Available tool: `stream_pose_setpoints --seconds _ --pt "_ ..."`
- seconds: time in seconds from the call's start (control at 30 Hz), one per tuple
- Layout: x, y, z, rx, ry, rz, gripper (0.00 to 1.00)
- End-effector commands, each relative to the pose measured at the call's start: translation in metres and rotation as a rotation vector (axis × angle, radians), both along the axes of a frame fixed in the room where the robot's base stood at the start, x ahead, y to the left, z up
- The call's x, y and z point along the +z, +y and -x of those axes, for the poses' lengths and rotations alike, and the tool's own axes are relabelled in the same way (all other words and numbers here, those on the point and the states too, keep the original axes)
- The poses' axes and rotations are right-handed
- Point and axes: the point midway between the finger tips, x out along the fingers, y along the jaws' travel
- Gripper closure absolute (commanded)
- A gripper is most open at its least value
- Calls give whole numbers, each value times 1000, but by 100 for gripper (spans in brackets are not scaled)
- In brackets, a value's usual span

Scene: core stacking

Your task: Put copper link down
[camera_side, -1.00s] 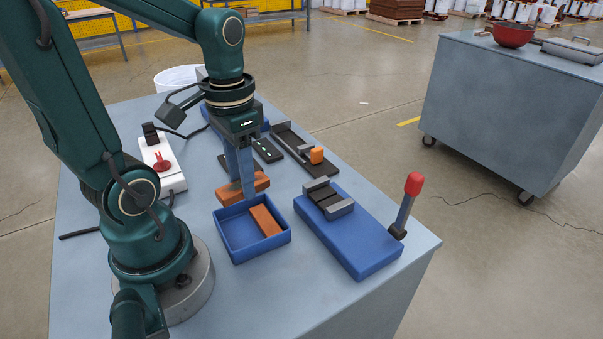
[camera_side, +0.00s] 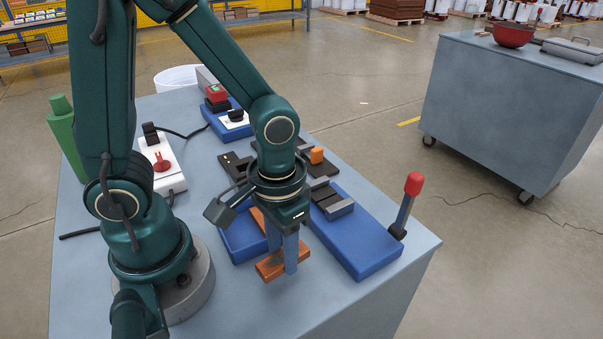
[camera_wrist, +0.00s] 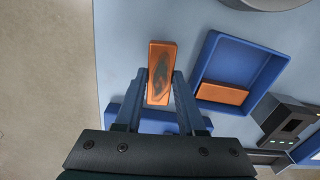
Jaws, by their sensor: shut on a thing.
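My gripper (camera_side: 282,258) is shut on a copper link (camera_side: 268,270), a flat orange bar. In the wrist view the copper link (camera_wrist: 161,66) sits between the two fingers and has a dark, scorched-looking patch on its face. It is over bare table beside the blue tray (camera_wrist: 210,52), outside its wall. I cannot tell whether it touches the table. A second copper link (camera_wrist: 222,93) lies in the tray against one wall. In the side view my gripper hides much of the tray (camera_side: 235,243).
A blue fixture (camera_side: 365,240) with grey blocks and a red-tipped lever (camera_side: 408,200) stands right of my gripper. A white box with a red switch (camera_side: 160,165) is at left. Dark fixtures stand behind. The table's front (camera_side: 300,310) is bare.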

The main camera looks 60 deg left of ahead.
Motion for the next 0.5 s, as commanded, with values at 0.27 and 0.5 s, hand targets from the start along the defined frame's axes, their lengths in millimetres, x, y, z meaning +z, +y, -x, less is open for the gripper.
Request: stream_pose_setpoints --seconds 0.27,0.5 --pt "-23 0 1 0 3 -1 100" --pt "-23 0 0 0 1 0 100"
